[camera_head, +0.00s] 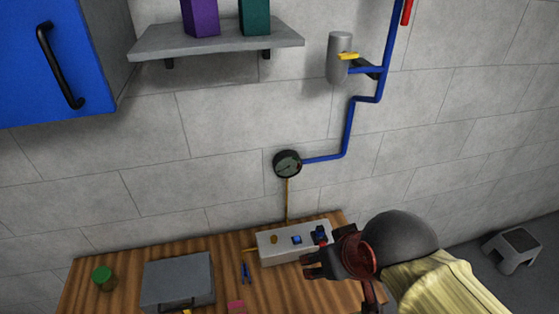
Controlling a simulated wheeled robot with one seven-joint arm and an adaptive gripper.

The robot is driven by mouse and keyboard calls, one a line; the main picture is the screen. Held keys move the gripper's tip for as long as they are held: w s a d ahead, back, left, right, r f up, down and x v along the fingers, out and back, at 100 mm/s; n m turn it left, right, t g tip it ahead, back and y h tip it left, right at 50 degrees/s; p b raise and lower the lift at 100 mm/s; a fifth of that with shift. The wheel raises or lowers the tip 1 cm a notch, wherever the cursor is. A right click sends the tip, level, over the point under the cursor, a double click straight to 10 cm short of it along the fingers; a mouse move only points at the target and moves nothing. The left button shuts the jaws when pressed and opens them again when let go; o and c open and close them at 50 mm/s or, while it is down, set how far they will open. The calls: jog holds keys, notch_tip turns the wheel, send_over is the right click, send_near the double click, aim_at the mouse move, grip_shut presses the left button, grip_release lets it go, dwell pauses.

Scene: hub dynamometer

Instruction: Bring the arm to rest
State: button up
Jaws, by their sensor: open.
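My gripper (311,262), dark with reddish parts, is at the lower right of the head view, at the end of my arm. Its fingers are open and point left, over the right end of a light grey box with knobs (281,248) on the wooden bench. No object shows between the fingers. The gripper partly covers the box's right end. I cannot tell whether it touches the box.
The wooden bench (120,264) holds a green-lidded jar (103,278), a grey case (178,280), blue pliers (246,272) and a pink block (236,304). A gauge (287,164), blue pipe (346,130) and shelf (220,38) are on the wall. A grey stool (512,248) stands right.

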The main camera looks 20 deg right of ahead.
notch_tip(320, 180, down, 22)
jog(key=b, duration=2.1)
jog(key=shift+r, duration=0.15)
